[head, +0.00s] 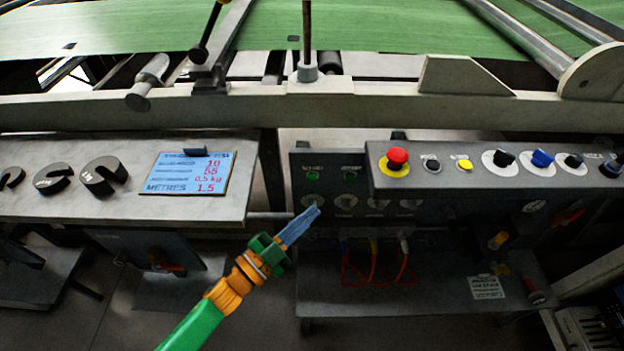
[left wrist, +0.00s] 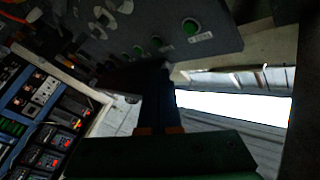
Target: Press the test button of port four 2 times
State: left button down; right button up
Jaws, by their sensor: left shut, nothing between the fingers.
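The dark port panel (head: 330,160) hangs below the beam, with small green buttons (head: 313,176) in its upper row and pale round ports in a row beneath. In the left wrist view its green buttons (left wrist: 191,27) run in a slanting row, each by a small label. The labels are too small to read, so I cannot tell which button is port four's. My left gripper (head: 315,212) has blue fingers, shut and empty, with tips in front of the panel's lower left. In the left wrist view its fingers (left wrist: 153,72) look dark, below the buttons; contact cannot be told.
A control box with a red emergency knob (head: 397,160) juts out at the right. Red cables (head: 373,265) hang below the ports. At the left, a grey table (head: 120,150) carries dark slotted weights (head: 52,179) and a blue sign (head: 188,174).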

aim_at(312, 177)
pick_arm(q)
jog(key=shift+w+b, duration=1.25)
jog(key=shift+w, duration=1.7)
jog(key=shift+w, duration=0.1)
jog(key=shift+w, duration=0.3)
jog(key=shift+w+b, duration=0.45)
jog(key=shift+b, duration=0.05)
dwell(0.3)
jog(key=shift+s+p, duration=0.6)
jog(key=shift+s, duration=0.25)
